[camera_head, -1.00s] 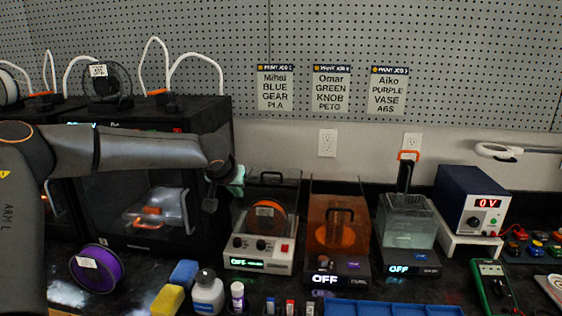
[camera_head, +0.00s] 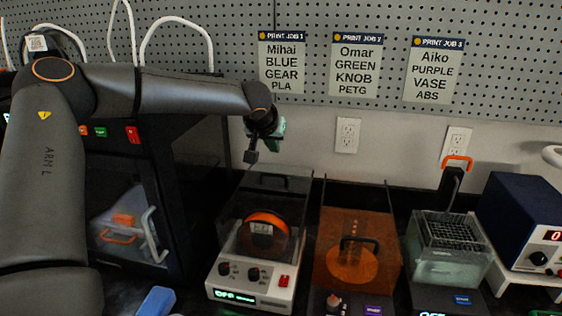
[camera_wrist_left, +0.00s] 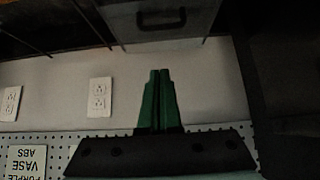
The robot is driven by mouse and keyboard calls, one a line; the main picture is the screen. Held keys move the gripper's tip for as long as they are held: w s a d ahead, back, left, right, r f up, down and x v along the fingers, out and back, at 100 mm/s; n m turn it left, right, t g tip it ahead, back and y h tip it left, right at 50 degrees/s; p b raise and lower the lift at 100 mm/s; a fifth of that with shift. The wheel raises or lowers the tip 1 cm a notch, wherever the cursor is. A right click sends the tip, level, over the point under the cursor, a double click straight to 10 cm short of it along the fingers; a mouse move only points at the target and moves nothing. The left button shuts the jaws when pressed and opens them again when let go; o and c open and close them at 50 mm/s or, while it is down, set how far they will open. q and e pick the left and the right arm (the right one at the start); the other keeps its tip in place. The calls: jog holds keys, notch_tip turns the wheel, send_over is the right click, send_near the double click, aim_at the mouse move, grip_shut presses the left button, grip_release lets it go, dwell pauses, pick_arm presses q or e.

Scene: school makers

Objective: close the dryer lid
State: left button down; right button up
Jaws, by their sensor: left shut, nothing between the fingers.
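The dryer (camera_head: 252,285) is a white-fronted box with knobs, a red switch and a display reading OFF. An orange spool (camera_head: 264,235) sits in it. Its smoky clear lid (camera_head: 285,183) with a dark handle appears raised at the back of the box; its exact angle is hard to tell. In the left wrist view, a grey see-through panel with a dark handle (camera_wrist_left: 160,18), apparently this lid, is at the top edge. My left gripper (camera_head: 277,130) is above and behind the dryer, near the wall, apart from the lid. Its green fingers (camera_wrist_left: 158,100) are shut and empty. My right gripper is out of view.
An orange-covered box (camera_head: 357,262) stands right of the dryer, then a clear tank (camera_head: 447,262) and a blue power supply (camera_head: 525,225). A black printer (camera_head: 135,205) stands left, under my left arm. The pegboard wall (camera_head: 215,50) with outlets (camera_head: 347,135) is close behind.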

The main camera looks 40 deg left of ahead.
pick_arm(q)
send_over(277, 183)
jog(key=w+a, duration=0.1)
jog(key=w, duration=0.2)
jog(key=f, duration=0.7)
jog(key=shift+s+a+f+p, duration=0.15)
jog(key=shift+a+p, duration=0.05)
jog(key=shift+p, duration=0.15)
jog(key=shift+s+d, duration=0.2)
jog(key=shift+s, duration=0.05)
jog(key=shift+s+d+f, duration=0.1)
jog(key=shift+s+d, duration=0.15)
jog(key=shift+s, duration=0.3)
jog(key=shift+s+d+f, duration=0.1)
jog(key=shift+s+d, duration=0.15)
jog(key=shift+s, duration=0.25)
jog(key=shift+s+d+f, duration=0.1)
jog(key=shift+s+d, duration=0.1)
jog(key=shift+s, duration=0.25)
jog(key=shift+s, duration=0.1)
